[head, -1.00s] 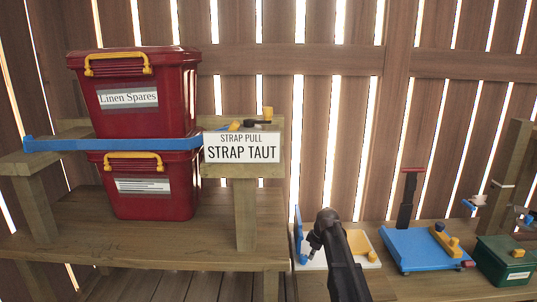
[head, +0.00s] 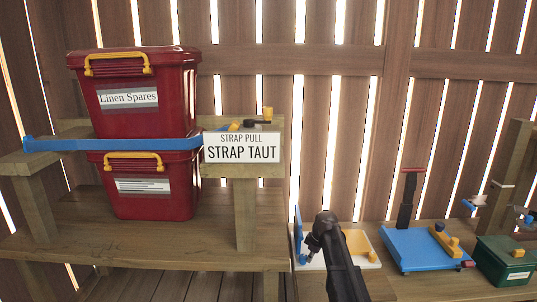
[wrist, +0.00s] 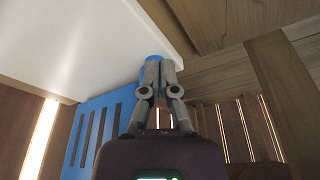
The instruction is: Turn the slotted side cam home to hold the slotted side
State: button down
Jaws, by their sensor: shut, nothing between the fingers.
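The slotted side is a blue upright panel (head: 299,226) at the left end of a white board (head: 315,264) in the head view. In the wrist view the blue panel (wrist: 97,132) shows its row of slots, beside the pale board (wrist: 85,45). A small blue round piece, seemingly the cam (wrist: 152,57), shows just beyond my fingertips, partly hidden by them. My gripper (wrist: 158,70) is shut with its fingers together, and nothing shows held between them. I cannot tell whether the fingertips touch the blue piece. In the head view my gripper (head: 308,248) is small, low beside the panel.
Two stacked red bins (head: 150,95) with a blue strap (head: 110,145) stand on the left shelf, by a "STRAP TAUT" sign (head: 242,147). A yellow piece (head: 358,243) lies on the white board. A blue tray (head: 420,250) and green box (head: 506,260) are to the right.

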jog(key=shift+s+a, duration=0.15)
jog(key=shift+a, duration=0.1)
dwell(0.5)
jog(key=shift+s+d, duration=0.3)
jog(key=shift+s, duration=0.05)
jog(key=shift+r, duration=0.1)
dwell(0.4)
jog(key=p+v, duration=0.3)
jog(key=p, duration=0.1)
jog(key=a+p+v, duration=0.1)
jog(key=p+v, duration=0.1)
jog(key=shift+w+r, duration=0.3)
jog(key=shift+r, duration=0.2)
jog(key=shift+w, duration=0.1)
jog(key=shift+w+d+r+p, duration=0.25)
jog(key=shift+w+d, duration=0.05)
jog(key=shift+w, duration=0.25)
jog(key=shift+w+d+r+p, duration=0.2)
jog(key=shift+w+d+p, duration=0.1)
jog(key=shift+w, duration=0.25)
jog(key=shift+f, duration=0.15)
